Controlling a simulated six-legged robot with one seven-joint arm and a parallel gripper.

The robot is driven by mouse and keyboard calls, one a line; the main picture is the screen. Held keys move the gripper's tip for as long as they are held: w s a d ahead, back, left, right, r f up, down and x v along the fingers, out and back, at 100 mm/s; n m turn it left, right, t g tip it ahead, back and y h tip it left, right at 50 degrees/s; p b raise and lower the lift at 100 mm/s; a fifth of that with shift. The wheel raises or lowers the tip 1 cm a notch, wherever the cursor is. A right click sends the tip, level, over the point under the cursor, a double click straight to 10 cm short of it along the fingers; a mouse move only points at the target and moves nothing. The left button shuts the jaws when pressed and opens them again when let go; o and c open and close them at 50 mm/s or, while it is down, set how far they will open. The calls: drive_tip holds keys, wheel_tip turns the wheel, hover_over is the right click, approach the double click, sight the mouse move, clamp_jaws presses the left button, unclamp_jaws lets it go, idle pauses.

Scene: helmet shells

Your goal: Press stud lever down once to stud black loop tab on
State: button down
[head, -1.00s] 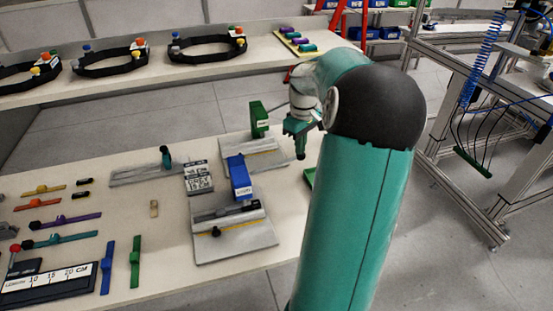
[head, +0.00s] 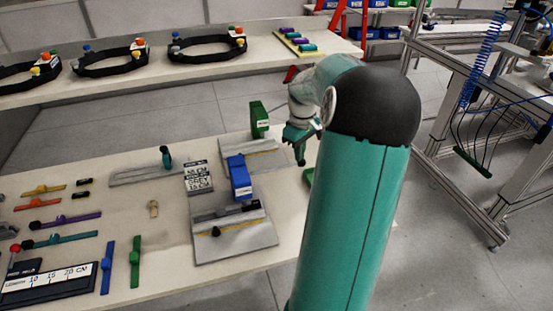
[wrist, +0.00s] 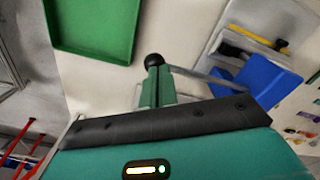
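My gripper (head: 300,158) points down beyond the right end of the grey fixtures, above the table's right part. In the wrist view its green fingers (wrist: 156,88) lie close together. A round black knob (wrist: 153,60) shows at their tips; I cannot tell whether they touch it. A green upright press part (head: 259,119) stands on the rear grey base, left of my gripper. A blue press part (head: 239,178) stands on the front grey fixture (head: 235,245); it also shows in the wrist view (wrist: 262,82). I cannot clearly pick out the stud lever or the black loop tab.
A green tray (wrist: 95,25) lies near my gripper. Coloured strips, such as a purple one (head: 70,219), and a ruler block (head: 45,283) lie at left. A label card (head: 199,177) is mid-table. Black rings (head: 207,46) stand on the back bench.

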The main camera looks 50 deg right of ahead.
drive_tip(key=shift+f, duration=1.5)
wheel_tip(320, 180, up, 14)
idle(1.7)
drive_tip(key=shift+a, duration=0.1)
idle(0.3)
